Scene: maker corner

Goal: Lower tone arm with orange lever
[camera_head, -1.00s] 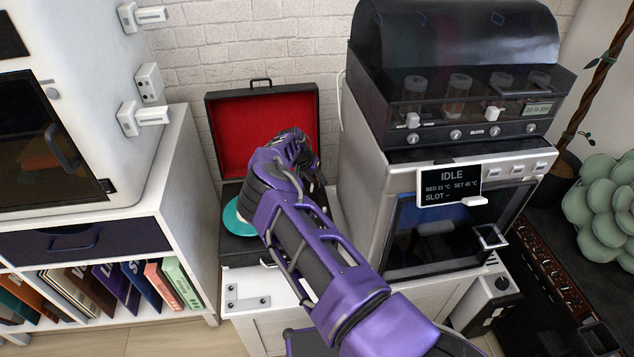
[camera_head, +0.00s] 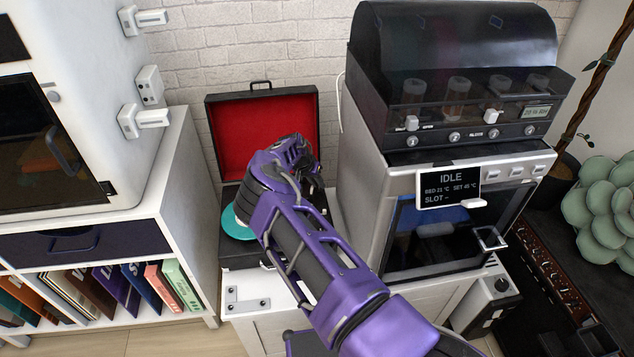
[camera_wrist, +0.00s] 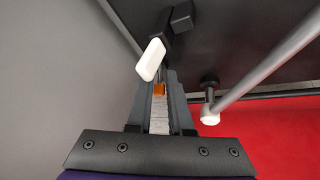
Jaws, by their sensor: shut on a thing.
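The record player is a black case with an open red-lined lid (camera_head: 228,130), and a teal record (camera_head: 236,224) shows on it. In the wrist view, the small orange lever (camera_wrist: 160,90) sits between the fingers of my gripper (camera_wrist: 161,84), which is shut on it. A white tab (camera_wrist: 150,60) stands just beyond the fingertips. A silver rod, which looks like the tone arm (camera_wrist: 265,70), crosses at the right, apart from the fingers. In the head view my arm covers the right part of the player, so the lever and tone arm are hidden there.
A machine with a dark hood and an IDLE display (camera_head: 449,188) stands close at the right of the player. A white shelf (camera_head: 180,180) with books stands at the left. A brick wall is behind.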

